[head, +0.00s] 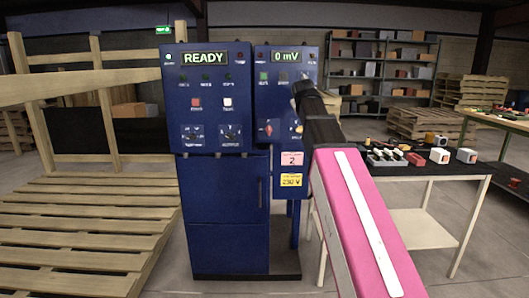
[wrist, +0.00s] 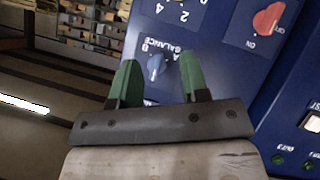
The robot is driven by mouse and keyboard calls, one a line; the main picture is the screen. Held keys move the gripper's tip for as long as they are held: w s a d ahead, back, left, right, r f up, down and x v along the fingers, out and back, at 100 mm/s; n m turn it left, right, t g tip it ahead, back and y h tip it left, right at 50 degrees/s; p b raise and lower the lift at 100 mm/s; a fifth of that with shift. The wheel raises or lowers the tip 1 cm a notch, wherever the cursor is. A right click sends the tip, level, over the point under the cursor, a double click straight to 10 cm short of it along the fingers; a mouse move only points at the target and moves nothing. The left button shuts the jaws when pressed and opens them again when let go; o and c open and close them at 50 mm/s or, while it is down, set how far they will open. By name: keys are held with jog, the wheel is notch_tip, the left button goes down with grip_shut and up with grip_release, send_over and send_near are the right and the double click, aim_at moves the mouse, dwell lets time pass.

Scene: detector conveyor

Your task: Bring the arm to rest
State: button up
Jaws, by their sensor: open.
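My arm, pink with a white stripe, reaches forward in the head view to the right-hand blue control panel (head: 262,100). Its dark end covers part of that panel. My gripper (wrist: 158,62) shows in the wrist view with two green fingers apart and nothing held. A small blue knob (wrist: 155,66) marked BALANCE appears between the fingertips. I cannot tell how near the fingers are to it or whether they touch. A red switch knob (wrist: 268,18) sits farther right on the same panel.
The left blue cabinet (head: 206,95) reads READY, and the right display (head: 287,56) reads 0 mV. Wooden pallets (head: 85,235) stand at left. A table (head: 425,172) at right holds several small parts. Shelves (head: 380,65) stand behind. Grey floor shows between the cabinet and table.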

jog(key=s+d+f+m+g+y, duration=0.1)
jog(key=s+f+g, duration=0.3)
jog(key=f, duration=1)
jog(key=s+f+m+g, duration=0.1)
jog(key=s+f, duration=0.6)
jog(key=f, duration=0.7)
jog(key=s+d+f+g+y, duration=0.1)
jog(key=s+f+g, duration=0.3)
jog(key=f, duration=1)
jog(key=s+f+m+g, duration=0.1)
jog(key=s+f+g, duration=0.1)
jog(key=s+f, duration=1)
jog(key=shift+s+f+m, duration=0.25)
jog(key=shift+s+m, duration=0.05)
jog(key=shift+s, duration=0.25)
